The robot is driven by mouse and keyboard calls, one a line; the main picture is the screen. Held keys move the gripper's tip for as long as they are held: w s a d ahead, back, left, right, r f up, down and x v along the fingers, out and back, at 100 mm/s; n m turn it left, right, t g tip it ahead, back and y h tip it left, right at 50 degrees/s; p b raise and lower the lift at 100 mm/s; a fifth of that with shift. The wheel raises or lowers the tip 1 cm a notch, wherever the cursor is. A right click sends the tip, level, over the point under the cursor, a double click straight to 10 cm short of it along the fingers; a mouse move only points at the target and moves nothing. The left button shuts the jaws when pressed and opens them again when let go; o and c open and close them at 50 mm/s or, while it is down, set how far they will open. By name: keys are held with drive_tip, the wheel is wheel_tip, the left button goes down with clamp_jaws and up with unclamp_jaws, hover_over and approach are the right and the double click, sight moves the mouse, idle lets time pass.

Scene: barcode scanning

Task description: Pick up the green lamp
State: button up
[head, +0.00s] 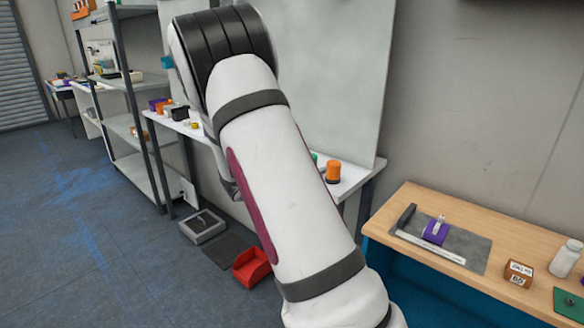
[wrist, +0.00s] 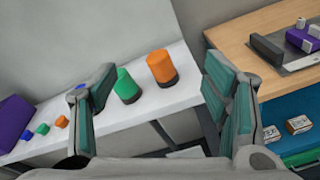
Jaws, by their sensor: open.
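The green lamp (wrist: 126,85) stands on a white table (wrist: 190,95) in the wrist view, a small green dome on a dark base. In the head view only a sliver of green (head: 314,158) shows beside my arm, which hides the rest. My gripper (wrist: 165,100) is open and empty, with its two fingers apart. In the wrist view the lamp appears between the fingers, close to the left one. It looks beyond the fingertips and I see no contact.
An orange lamp (wrist: 161,68) stands just right of the green one. Small coloured blocks (wrist: 42,129) and a purple object (wrist: 14,122) lie at the table's left. A wooden bench (head: 415,205) stands to the right. A red bin (head: 251,267) is on the floor.

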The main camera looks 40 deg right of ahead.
drive_tip(key=w+d+f+n+t+h+b, duration=0.1)
drive_tip(key=w+d+f+n+t, duration=0.3)
drive_tip(key=w+f+n, duration=0.45)
drive_tip(key=shift+m+t, duration=0.35)
drive_tip(key=shift+t, duration=0.15)
drive_tip(key=x, duration=0.6)
drive_tip(key=shift+w+d+f, duration=0.2)
drive_tip(key=shift+d+f, duration=0.05)
drive_tip(key=shift+f, duration=0.1)
drive_tip(key=shift+x, duration=3.05)
drive_tip(key=shift+r, duration=0.15)
drive_tip(key=c, duration=1.3)
